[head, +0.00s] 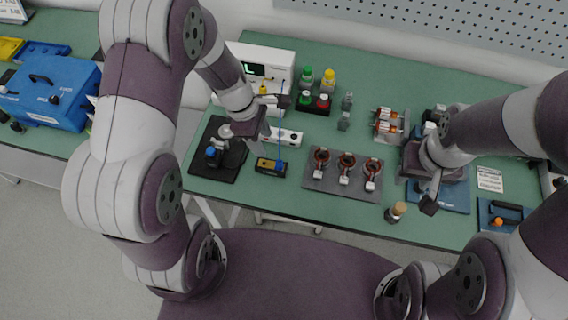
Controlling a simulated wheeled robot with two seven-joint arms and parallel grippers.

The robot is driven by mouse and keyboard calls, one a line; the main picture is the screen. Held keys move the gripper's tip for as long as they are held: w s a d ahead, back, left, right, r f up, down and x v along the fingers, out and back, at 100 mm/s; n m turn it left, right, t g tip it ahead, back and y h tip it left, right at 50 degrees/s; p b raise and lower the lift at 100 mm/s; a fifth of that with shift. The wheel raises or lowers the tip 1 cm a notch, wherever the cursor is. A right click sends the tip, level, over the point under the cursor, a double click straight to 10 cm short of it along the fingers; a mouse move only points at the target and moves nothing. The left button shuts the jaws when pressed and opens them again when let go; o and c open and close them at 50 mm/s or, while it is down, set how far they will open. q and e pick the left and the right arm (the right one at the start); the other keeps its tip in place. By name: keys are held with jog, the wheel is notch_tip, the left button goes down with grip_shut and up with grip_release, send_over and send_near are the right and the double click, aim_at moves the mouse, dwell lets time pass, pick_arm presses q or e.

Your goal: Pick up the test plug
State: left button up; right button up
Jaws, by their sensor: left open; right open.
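The test plug seems to be the small blue piece (280,165) at the lower end of a thin blue cable, on a black and yellow block (265,166) near the table's front edge. The cable runs up toward a white tester (263,64) with a green display. My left gripper (276,127) is open, just above and left of the plug, apart from it as far as I can see. Its fingers partly cover a white strip behind. My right gripper (426,190) is open over a blue mat (457,197) at the right, with its fingers partly hidden by the arm.
A black mat with a small fixture (213,155) lies left of the block. A grey plate with several copper-wound stators (346,162) lies to the right. A blue case (50,90) is at far left. Bare green table shows between them.

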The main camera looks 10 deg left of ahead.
aim_at(278, 160)
pick_arm(q)
jog(key=x, duration=1)
jog(key=shift+w+d+f, duration=0.2)
jog(key=shift+d+f, duration=0.05)
jog(key=shift+d, duration=0.1)
jog(key=shift+f, duration=0.25)
jog(key=shift+w+d, duration=0.15)
jog(key=shift+d, duration=0.1)
jog(key=shift+a, duration=0.1)
grip_shut()
